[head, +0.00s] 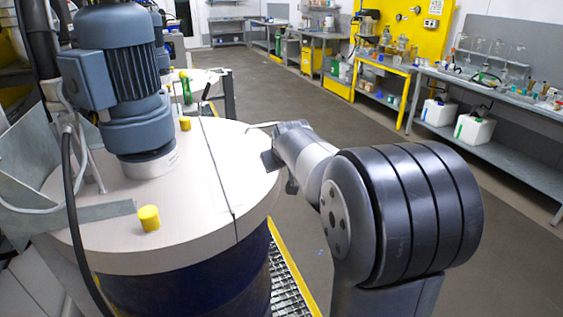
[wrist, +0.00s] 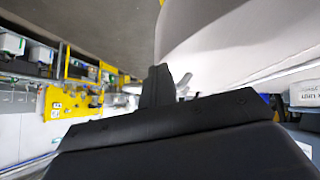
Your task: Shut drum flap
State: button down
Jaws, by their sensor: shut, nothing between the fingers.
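The drum (head: 190,290) is dark blue with a pale round lid (head: 185,190). The drum flap (head: 245,170) is the right part of the lid, beyond a thin dark seam. It looks flat and about level with the rest of the lid. My gripper (head: 270,160) is at the flap's right edge, shut and empty. I cannot tell whether it touches the flap. In the wrist view the shut fingers (wrist: 157,82) point toward a pale surface, which seems to be the lid. A thin handle-like piece (head: 262,124) shows at the flap's far edge.
A blue-grey motor (head: 125,75) stands on the lid's left part, with yellow knobs (head: 149,217) around it. A black cable (head: 70,200) hangs at left. A yellow-edged grating step (head: 288,280) lies beside the drum. Floor (head: 340,120) to the right is clear up to the benches.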

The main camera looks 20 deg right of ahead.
jog(key=shift+s+f, duration=0.1)
jog(key=shift+f, duration=0.15)
jog(key=s+r+p, duration=0.1)
jog(key=s+r, duration=0.6)
jog(key=r, duration=0.4)
jog(key=shift+r, duration=0.25)
jog(key=shift+w, duration=0.1)
jog(key=w+f, duration=0.7)
jog(key=f, duration=0.4)
jog(key=shift+b, duration=0.35)
jog(key=shift+r, duration=0.1)
